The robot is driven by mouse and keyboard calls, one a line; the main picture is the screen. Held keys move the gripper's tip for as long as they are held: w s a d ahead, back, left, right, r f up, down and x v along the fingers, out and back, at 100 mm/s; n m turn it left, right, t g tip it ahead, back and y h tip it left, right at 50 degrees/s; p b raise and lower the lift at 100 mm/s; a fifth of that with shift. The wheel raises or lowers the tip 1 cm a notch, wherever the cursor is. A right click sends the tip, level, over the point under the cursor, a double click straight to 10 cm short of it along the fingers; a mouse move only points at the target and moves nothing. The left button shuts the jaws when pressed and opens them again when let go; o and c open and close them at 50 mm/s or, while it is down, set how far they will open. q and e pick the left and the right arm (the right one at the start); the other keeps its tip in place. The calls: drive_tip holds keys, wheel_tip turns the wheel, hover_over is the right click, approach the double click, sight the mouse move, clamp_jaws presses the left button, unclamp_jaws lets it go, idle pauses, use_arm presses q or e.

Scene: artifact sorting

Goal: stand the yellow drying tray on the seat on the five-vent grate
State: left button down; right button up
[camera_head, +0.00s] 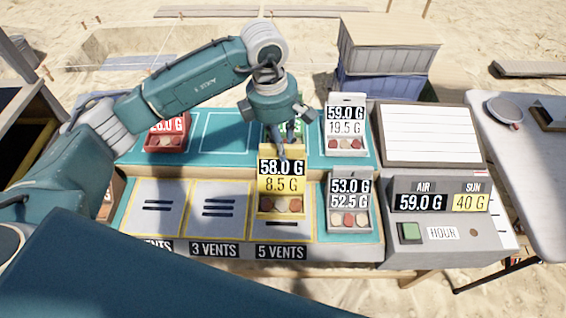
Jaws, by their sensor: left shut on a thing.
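The yellow drying tray (282,184) has a raised label panel reading 58.0 G over 8.5 G and several round pieces at its front. My left gripper (283,150) is shut on the top of the tray from above. The tray is upright over the five-vent grate (264,231), whose label (281,252) reads 5 VENTS. The tray hides most of this grate. I cannot tell whether its base touches the seat. My right gripper is not in view.
The three-vent grate (218,228) and another grate (152,222) to its left are empty. A grey tray (348,204) stands just right of the five-vent grate. A red tray (166,143) and a white tray (345,144) stand on the back shelf. A console (430,235) is at right.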

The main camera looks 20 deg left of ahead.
sight(283, 166)
use_arm(q)
wheel_tip(283, 166, down, 3)
drive_tip(key=shift+d+r, duration=0.1)
drive_tip(key=shift+f+p, duration=0.3)
drive_tip(key=shift+f, duration=0.35)
wheel_tip(283, 166, down, 4)
drive_tip(key=shift+r+p, duration=0.1)
drive_tip(key=shift+p, duration=0.45)
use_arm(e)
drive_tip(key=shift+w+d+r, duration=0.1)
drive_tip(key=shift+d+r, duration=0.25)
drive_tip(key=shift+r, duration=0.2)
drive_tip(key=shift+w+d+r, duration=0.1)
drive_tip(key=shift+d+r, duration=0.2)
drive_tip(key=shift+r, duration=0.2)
use_arm(q)
drive_tip(key=shift+f+b, duration=0.3)
drive_tip(key=c, duration=1.6)
unclamp_jaws()
drive_tip(key=shift+o, duration=0.2)
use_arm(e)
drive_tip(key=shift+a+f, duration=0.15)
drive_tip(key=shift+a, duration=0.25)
use_arm(q)
drive_tip(key=shift+r, duration=0.1)
